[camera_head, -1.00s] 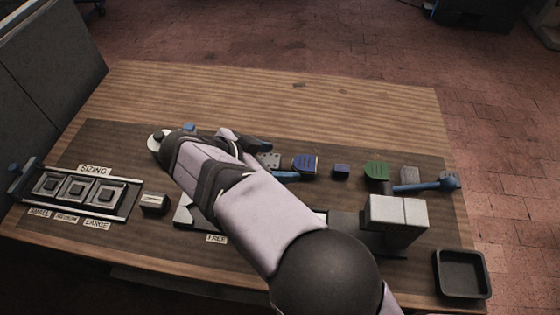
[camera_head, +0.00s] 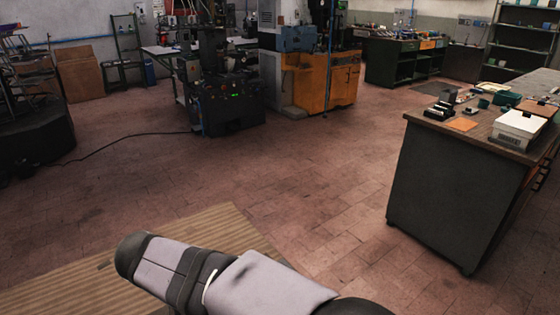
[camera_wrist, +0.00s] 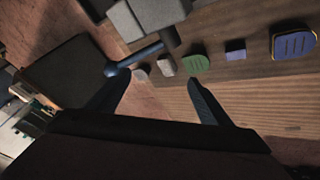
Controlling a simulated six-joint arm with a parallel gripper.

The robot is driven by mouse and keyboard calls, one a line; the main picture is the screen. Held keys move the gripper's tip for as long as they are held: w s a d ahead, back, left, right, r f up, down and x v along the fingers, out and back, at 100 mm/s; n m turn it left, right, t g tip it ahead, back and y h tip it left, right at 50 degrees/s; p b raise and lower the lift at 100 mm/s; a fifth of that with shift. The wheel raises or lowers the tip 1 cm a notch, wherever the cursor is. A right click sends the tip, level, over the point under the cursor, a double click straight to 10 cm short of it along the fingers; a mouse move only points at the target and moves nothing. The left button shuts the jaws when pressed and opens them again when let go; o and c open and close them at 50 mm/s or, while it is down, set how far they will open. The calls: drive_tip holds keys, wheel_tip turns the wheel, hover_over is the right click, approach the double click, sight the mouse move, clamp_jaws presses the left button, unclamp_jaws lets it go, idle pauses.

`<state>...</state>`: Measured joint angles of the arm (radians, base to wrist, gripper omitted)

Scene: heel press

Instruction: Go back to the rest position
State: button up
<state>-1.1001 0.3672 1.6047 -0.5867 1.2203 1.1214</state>
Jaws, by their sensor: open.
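My gripper (camera_wrist: 159,77) shows in the wrist view, with its two dark fingers spread apart and nothing held between them. It is above the wooden table (camera_wrist: 285,105), tilted, and its height is hard to judge. Beyond the fingers are a green ridged piece (camera_wrist: 195,63), a small blue block (camera_wrist: 236,50) and a blue ridged piece with a yellow edge (camera_wrist: 294,43). In the head view only my arm crosses the bottom, over a bare corner of the table (camera_head: 205,232); the gripper is not seen there.
Pale grey blocks (camera_wrist: 150,13) and a blue lever (camera_wrist: 135,60) lie beyond the left finger. In the head view, a dark workbench (camera_head: 455,190) with objects on top stands at the right. Open tiled floor (camera_head: 300,165) separates it from machines (camera_head: 228,90) at the back.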

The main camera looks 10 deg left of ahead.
drive_tip(key=w+d+r+n+g+p, duration=0.1)
drive_tip(key=d+r+g, duration=0.1)
drive_tip(key=d, duration=0.9)
drive_tip(key=w+d+r+n+g+p, duration=0.1)
drive_tip(key=d+r+p, duration=0.1)
drive_tip(key=d, duration=1)
drive_tip(key=s+d+f+m+g+y+p, duration=0.1)
drive_tip(key=s+d+f+m, duration=0.3)
drive_tip(key=s+d+f, duration=0.6)
drive_tip(key=shift+s+f+g+y+p, duration=0.35)
drive_tip(key=shift+s+f+g+y, duration=0.1)
drive_tip(key=shift+s+g+y, duration=0.35)
drive_tip(key=shift+w, duration=0.1)
